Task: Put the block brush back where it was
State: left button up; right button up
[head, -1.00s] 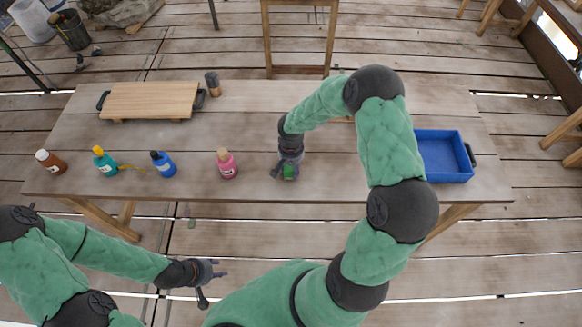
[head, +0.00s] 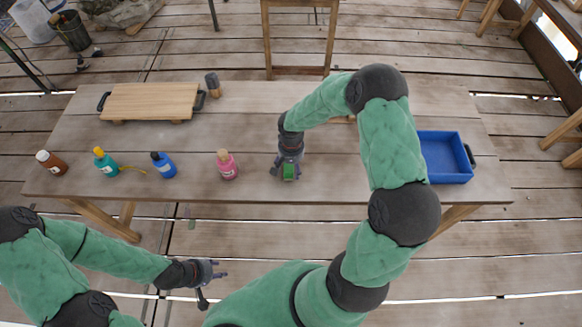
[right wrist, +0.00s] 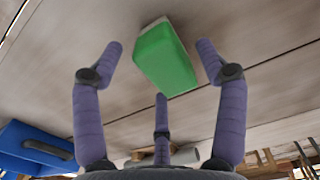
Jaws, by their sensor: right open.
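The block brush (head: 289,172) has a green body and shows at the front part of the table in the head view. In the right wrist view the brush (right wrist: 165,56) is a green block with a pale edge on its far side, lying on the table. My right gripper (head: 288,170) is over it. In the right wrist view its fingers (right wrist: 160,75) are spread around the brush, with gaps between them and the green body. My left gripper (head: 217,275) is off the table's front edge at the lower left, holding nothing that I can see; its jaw opening is too small to judge.
On the table (head: 120,150) stand a brown bottle (head: 51,162), a teal bottle (head: 105,162), a blue bottle (head: 163,164) and a pink bottle (head: 227,164). A wooden board (head: 150,101) and a dark jar (head: 213,85) are at the back left. A blue tray (head: 446,157) is at the right.

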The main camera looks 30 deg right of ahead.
aim_at(292, 167)
notch_tip(292, 167, up, 11)
jog(key=p, duration=0.1)
jog(key=shift+f, duration=0.2)
jog(key=shift+s, duration=0.1)
